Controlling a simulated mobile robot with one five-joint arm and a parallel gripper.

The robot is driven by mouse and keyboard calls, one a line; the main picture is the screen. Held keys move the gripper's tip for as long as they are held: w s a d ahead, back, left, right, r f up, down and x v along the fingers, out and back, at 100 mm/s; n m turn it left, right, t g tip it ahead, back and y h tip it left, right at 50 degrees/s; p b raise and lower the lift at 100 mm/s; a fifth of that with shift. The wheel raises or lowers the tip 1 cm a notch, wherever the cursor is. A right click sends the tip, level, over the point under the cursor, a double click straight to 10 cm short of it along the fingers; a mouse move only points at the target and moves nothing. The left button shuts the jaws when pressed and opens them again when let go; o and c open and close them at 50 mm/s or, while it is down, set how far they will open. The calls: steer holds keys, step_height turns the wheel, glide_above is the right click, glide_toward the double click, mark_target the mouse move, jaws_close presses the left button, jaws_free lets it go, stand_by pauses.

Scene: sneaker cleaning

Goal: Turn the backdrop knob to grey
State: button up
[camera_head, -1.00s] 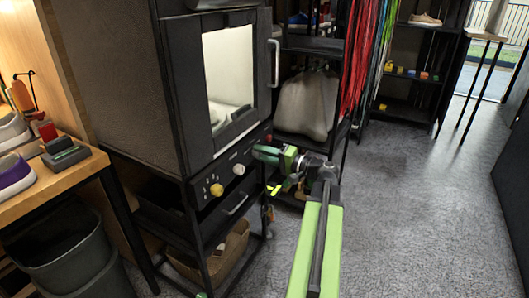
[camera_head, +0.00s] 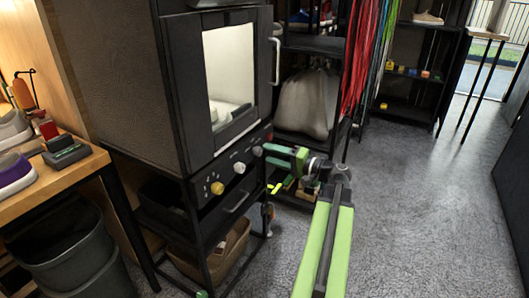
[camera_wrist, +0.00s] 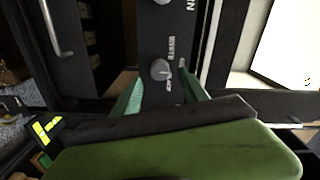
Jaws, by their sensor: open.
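The cabinet's front panel carries a row of knobs. The rightmost, a grey knob (camera_head: 257,151), also shows in the wrist view (camera_wrist: 160,69), with the word WHITE beside it and another, partly covered label starting with G. My gripper (camera_head: 268,156) is just right of this knob in the head view. In the wrist view my gripper (camera_wrist: 161,84) is open, with one green finger on each side of the knob. No contact shows, and I cannot tell how deep the fingertips reach. The knob's exact pointer direction is too small to read.
A white knob (camera_head: 239,168) and a yellow knob (camera_head: 217,188) sit further left on the panel. A drawer handle (camera_head: 237,202) is below them and a door handle (camera_head: 275,62) above. Grey floor (camera_head: 410,200) is clear to the right.

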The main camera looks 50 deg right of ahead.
steer(key=v, duration=1.3)
steer(key=shift+s, duration=0.3)
steer(key=shift+f, duration=0.1)
